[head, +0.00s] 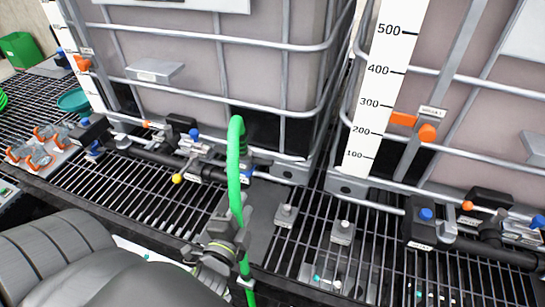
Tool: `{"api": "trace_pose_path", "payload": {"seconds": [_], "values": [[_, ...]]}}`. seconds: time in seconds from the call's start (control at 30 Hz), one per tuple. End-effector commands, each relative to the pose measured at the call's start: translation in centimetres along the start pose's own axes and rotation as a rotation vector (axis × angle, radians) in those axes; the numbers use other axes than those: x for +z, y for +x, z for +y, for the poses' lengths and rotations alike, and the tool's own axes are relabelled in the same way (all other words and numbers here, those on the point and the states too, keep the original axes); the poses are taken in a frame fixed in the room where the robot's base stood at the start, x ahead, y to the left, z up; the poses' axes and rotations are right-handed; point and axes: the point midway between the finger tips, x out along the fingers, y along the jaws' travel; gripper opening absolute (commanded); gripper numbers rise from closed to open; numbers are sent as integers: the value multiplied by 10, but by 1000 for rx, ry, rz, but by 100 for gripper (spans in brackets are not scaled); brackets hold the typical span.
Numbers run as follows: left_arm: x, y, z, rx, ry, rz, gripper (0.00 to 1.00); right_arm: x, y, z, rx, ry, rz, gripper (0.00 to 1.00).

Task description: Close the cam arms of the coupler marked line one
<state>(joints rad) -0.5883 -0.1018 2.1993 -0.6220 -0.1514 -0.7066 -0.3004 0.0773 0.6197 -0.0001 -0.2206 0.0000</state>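A green hose (236,185) rises from the bottom, bends over at the top and drops to a dark fitting (246,172) at the right end of the left pipe run. Small white labels mark the fittings, but I cannot read which is line one, and cam arms are too small to make out surely. A fitting with a blue knob and a yellow ball (177,178) sits on the same run. My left gripper (228,243) is at the hose's lower stretch, overlapping it in the picture; whether its fingers are shut on the hose is unclear. My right gripper is out of view.
Two caged totes stand behind, the right one with a level scale (381,85). A second black pipe run (490,250) lies right. Orange-and-grey parts (38,155) rest on a pale plate at left. The slatted grating (290,245) between the runs holds small square blocks.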

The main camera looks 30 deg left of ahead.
Motion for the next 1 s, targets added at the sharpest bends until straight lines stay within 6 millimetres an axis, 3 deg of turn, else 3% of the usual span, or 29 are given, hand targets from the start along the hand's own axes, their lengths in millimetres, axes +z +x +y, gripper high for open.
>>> {"api": "trace_pose_path", "payload": {"seconds": [0.23,0.37,1.0], "values": [[-14,2,-4,-56,84,64,32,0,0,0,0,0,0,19],[-15,13,-4,-57,83,67,32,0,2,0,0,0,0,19],[-22,122,-12,-55,83,63,32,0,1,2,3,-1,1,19]]}}
